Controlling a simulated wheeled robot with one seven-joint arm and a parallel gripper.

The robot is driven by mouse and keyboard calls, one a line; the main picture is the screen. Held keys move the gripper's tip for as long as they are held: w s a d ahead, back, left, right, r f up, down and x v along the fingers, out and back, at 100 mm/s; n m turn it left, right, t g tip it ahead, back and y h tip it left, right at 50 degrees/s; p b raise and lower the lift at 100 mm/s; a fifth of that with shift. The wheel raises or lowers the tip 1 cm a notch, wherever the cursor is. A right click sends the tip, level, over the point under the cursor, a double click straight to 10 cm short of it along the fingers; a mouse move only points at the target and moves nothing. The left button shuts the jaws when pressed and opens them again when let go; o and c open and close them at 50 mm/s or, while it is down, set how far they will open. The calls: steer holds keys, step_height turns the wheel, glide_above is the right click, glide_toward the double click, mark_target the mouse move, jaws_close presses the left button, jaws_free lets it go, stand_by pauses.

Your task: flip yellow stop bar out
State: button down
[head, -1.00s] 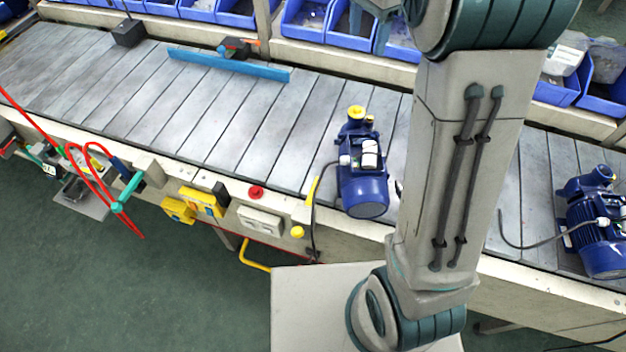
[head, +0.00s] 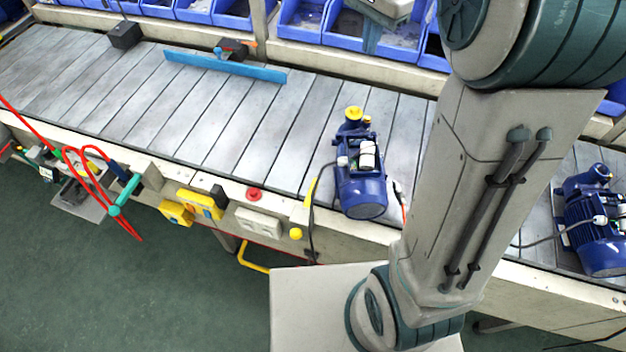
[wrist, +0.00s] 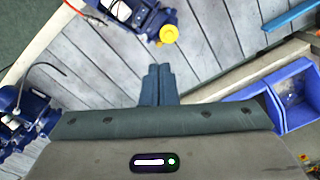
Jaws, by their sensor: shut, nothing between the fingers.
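A thin yellow bar (head: 311,191) sits at the front edge of the conveyor, just left of the middle blue pump, with a yellow knob (head: 296,234) below it on the frame side. I cannot tell its hinge from here. My gripper (head: 370,45) is at the top of the head view, over the far side of the conveyor by the blue bins, well away from the yellow bar. In the wrist view my gripper (wrist: 158,72) is shut and empty, its fingers side by side over the grey slats. The yellow bar is not seen in the wrist view.
The middle pump (head: 361,182) with a yellow cap stands near the bar, a dark cable hanging beside it. Another pump (head: 596,225) is at right. A blue rail (head: 225,67) crosses the slats. Blue bins (head: 303,22) line the back. Red hoses (head: 92,172) hang at left.

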steer(key=s+f+n+t, duration=0.1)
steer(key=s+n, duration=0.4)
steer(key=s, duration=0.5)
steer(key=s+f+n+t, duration=0.2)
steer(key=s+f+n, duration=0.2)
steer(key=s, duration=0.7)
steer(key=shift+s+n, duration=0.25)
steer(key=shift+n, duration=0.55)
